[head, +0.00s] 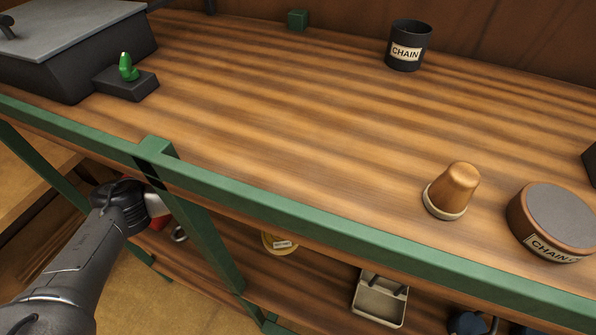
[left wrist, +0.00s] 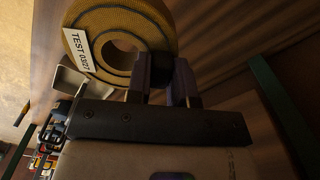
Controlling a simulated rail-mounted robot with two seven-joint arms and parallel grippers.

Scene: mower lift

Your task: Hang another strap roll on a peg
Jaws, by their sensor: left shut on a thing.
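A yellow strap roll (left wrist: 85,48) with a dark stripe and a white label reading TEST 0327 stands out in the left wrist view, just past my fingers. A yellow roll with a pale label also shows under the bench in the head view (head: 270,243), partly hidden by the bench edge. My left gripper (head: 160,207) reaches in below the bench top, left of that roll and beside the green post. I see no peg clearly. My right gripper is out of view.
The green front rail (head: 300,220) and post (head: 205,235) stand close to my left arm.

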